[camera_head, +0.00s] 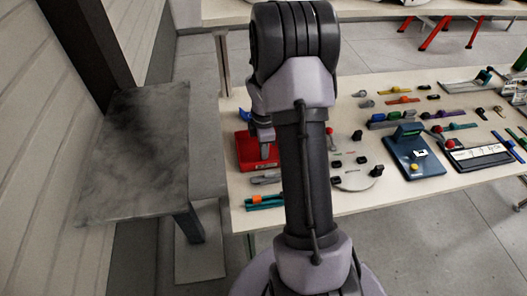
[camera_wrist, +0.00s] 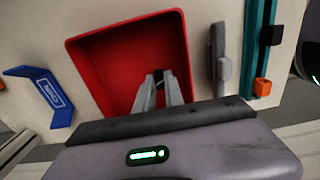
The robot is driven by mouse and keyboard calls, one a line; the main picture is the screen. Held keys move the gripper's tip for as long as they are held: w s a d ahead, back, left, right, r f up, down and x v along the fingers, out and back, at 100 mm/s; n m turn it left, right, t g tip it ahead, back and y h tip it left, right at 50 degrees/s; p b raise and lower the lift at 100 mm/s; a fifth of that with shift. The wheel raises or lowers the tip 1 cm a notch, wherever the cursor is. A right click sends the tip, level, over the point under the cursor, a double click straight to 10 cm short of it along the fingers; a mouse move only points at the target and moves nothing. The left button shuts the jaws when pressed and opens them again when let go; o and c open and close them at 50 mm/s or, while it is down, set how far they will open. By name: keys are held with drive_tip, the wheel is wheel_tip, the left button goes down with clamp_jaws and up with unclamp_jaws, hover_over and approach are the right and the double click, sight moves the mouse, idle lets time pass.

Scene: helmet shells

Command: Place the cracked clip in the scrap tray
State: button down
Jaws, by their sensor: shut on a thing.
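The red tray (camera_head: 243,153) stands at the left end of the long table, and my arm partly hides it. In the wrist view the red tray (camera_wrist: 105,75) opens under my fingers. I take it for the scrap tray. My gripper (camera_head: 265,152) is over the tray, pointing down. In the wrist view my gripper (camera_wrist: 159,82) is shut on a small dark piece (camera_wrist: 158,75) between the fingertips, over the tray's right part. I take it for the cracked clip. It is too small to see a crack, and I cannot tell whether it touches the tray floor.
A teal rail (camera_wrist: 265,45) with a black and an orange piece lies right of the tray, past a grey part (camera_wrist: 218,52). A blue bracket (camera_wrist: 45,92) lies left. A pale round plate (camera_head: 357,175) with dark pieces and a blue fixture (camera_head: 418,170) stand farther right.

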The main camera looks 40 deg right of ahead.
drive_tip(key=shift+f, duration=0.15)
drive_tip(key=c, duration=1.4)
unclamp_jaws()
drive_tip(key=shift+c, duration=0.2)
